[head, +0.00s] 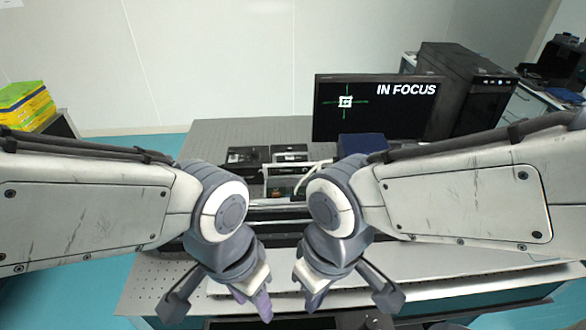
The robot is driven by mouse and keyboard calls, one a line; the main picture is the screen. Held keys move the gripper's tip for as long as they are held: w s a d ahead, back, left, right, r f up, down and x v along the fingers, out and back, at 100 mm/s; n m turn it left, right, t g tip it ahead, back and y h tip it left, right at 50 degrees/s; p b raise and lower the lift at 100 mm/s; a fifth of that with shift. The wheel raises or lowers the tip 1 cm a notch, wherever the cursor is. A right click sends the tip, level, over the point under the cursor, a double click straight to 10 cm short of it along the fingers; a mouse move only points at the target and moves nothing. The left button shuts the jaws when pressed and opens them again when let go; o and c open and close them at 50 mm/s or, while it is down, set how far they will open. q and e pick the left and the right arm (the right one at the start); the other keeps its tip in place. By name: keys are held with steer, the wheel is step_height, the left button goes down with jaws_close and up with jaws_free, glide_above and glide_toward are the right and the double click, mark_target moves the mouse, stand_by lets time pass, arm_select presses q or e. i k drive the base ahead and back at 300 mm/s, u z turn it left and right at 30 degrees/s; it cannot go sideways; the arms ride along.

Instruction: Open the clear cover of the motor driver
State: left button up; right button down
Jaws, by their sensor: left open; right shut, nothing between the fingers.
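A small group of boxed devices stands on the optical table (150,292) behind my arms. It includes a black box (245,156), a white-and-black box (290,153) and an open-looking unit (280,182) with a greenish part inside. I cannot tell for sure which one is the motor driver, and I cannot make out a clear cover. My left gripper (253,301) is open and points down over the near part of the table. My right gripper (315,300) is shut and empty beside it. Both are nearer to me than the devices, apart from them.
A monitor (375,108) reading "IN FOCUS" stands at the back, with a black computer tower (470,85) to its right. A blue box (362,146) sits before the monitor. Dark rails (275,227) cross the table behind the grippers. The back left tabletop is clear.

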mark_target(309, 163)
steer(key=k, duration=1.3)
steer(key=u, duration=0.95)
steer(key=i, duration=1.65)
steer(key=z, duration=1)
